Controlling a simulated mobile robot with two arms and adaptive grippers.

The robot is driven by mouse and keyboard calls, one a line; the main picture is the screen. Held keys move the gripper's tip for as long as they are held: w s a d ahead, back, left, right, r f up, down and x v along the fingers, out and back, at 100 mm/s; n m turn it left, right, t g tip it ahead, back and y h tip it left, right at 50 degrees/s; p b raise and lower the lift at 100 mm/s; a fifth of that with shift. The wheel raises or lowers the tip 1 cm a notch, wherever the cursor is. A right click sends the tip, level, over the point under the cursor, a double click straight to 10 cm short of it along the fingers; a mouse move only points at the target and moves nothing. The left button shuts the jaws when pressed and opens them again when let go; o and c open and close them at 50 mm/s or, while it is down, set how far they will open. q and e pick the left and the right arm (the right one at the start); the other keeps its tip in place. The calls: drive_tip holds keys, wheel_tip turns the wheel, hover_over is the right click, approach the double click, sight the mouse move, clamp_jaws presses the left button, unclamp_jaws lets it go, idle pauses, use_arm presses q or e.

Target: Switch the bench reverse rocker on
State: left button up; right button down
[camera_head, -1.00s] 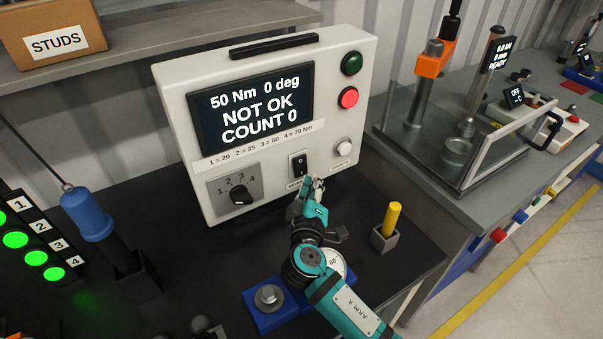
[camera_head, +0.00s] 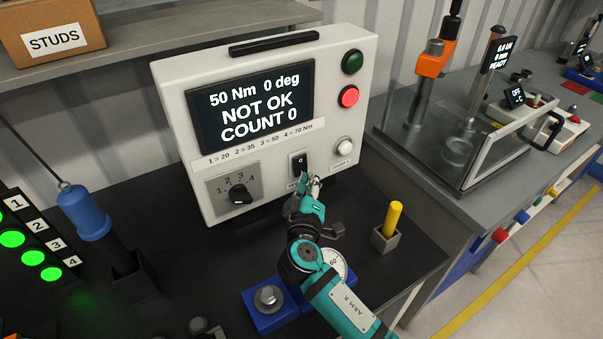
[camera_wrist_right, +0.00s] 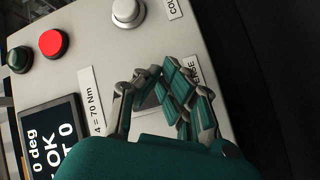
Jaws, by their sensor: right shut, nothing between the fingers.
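The reverse rocker (camera_head: 299,161) is a small black switch low on the white control box front, right of the rotary knob. Its upper part shows with a small light mark; its lower part is hidden by my fingertips. My right gripper (camera_head: 313,181) is shut and empty, with its fingertips at the rocker's lower end; I cannot tell whether they touch it. My left gripper is not in view.
The control box screen (camera_head: 250,108) reads "50 Nm 0 deg NOT OK COUNT 0". A white button (camera_head: 343,147) sits right of the rocker; a red button (camera_head: 348,97) and green button (camera_head: 352,62) are above. A yellow peg (camera_head: 392,218) stands in a grey holder right of my arm.

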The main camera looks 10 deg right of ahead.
drive_tip(key=shift+w+a, duration=0.1)
drive_tip(key=shift+w, duration=0.1)
drive_tip(key=shift+s, duration=0.2)
drive_tip(key=shift+s+d+r, duration=0.15)
drive_tip(key=shift+s+d, duration=0.2)
drive_tip(key=shift+s, duration=0.3)
drive_tip(key=s, duration=0.1)
drive_tip(key=s+d+p, duration=0.1)
drive_tip(key=s, duration=0.1)
drive_tip(key=s+d, duration=0.1)
drive_tip(key=shift+s+r, duration=0.25)
drive_tip(key=shift+r, duration=0.1)
idle(1.7)
